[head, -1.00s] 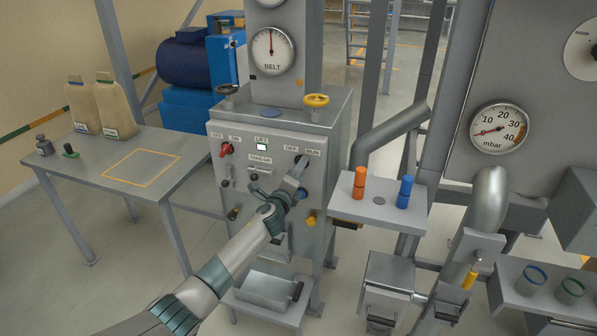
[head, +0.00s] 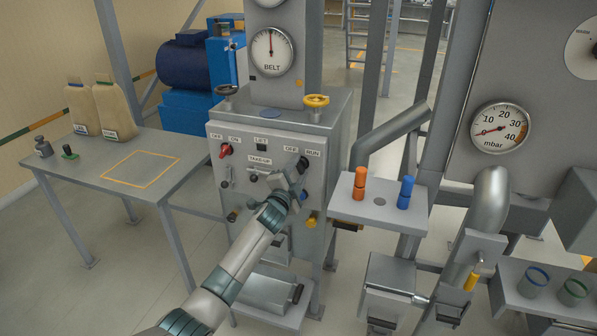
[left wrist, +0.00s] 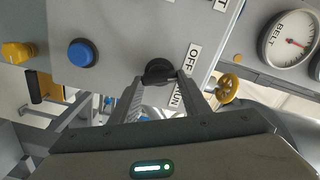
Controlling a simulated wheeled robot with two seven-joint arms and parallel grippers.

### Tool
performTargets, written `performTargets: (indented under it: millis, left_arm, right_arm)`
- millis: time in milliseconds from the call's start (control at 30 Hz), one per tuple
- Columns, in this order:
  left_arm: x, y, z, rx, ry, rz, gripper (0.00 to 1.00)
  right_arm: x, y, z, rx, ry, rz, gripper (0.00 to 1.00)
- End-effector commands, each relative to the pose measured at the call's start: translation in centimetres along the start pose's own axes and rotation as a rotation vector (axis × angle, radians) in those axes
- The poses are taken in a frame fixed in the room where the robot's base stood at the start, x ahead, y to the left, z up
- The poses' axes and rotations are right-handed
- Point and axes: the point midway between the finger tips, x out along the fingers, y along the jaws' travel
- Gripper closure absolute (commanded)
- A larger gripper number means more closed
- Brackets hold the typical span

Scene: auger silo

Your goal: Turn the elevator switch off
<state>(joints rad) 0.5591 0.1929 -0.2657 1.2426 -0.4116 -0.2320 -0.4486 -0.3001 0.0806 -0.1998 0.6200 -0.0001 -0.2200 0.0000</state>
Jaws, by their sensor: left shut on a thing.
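The grey control cabinet shows a black rotary switch (head: 302,163) between the labels OFF and RUN, at the right of its panel. In the left wrist view the same black switch (left wrist: 158,71) sits between the two fingertips of my left gripper (left wrist: 161,82). My left gripper (head: 298,176) is shut on this switch, and its fingers hide part of it. The LIFT lamp (head: 261,145) left of the switch is dark. A red switch (head: 225,151) marked OFF and ON is further left. My right gripper is not in view.
A blue button (left wrist: 82,53) and a yellow knob (left wrist: 17,52) are close by on the panel. A yellow handwheel (head: 316,101) tops the cabinet. A shelf (head: 345,208) with orange and blue pegs stands close on the right. A table (head: 95,172) stands left.

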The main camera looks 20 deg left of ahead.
Motion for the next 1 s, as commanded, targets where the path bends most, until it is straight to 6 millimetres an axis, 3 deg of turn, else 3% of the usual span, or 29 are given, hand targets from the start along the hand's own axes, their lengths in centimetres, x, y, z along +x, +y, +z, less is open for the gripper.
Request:
performTargets:
  millis: [300,733,767,800,1000]
  left_arm:
    - [-0.03,0.11,0.06,-0.111,-0.002,0.002,0.80]
    - [-0.04,0.14,0.06,-0.124,-0.002,0.003,0.80]
    - [-0.04,0.14,0.06,-0.124,-0.002,0.003,0.51]
    - [-0.03,0.14,0.06,-0.124,-0.002,0.003,0.41]
    - [-0.01,0.05,0.03,-0.122,-0.001,0.001,0.39]
  right_arm:
    - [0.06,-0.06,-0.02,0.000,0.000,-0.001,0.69]
    - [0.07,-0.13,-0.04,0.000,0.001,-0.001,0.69]
    - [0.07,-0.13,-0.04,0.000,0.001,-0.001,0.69]
    - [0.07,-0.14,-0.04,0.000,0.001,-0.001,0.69]
    - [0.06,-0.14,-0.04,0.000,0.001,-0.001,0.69]
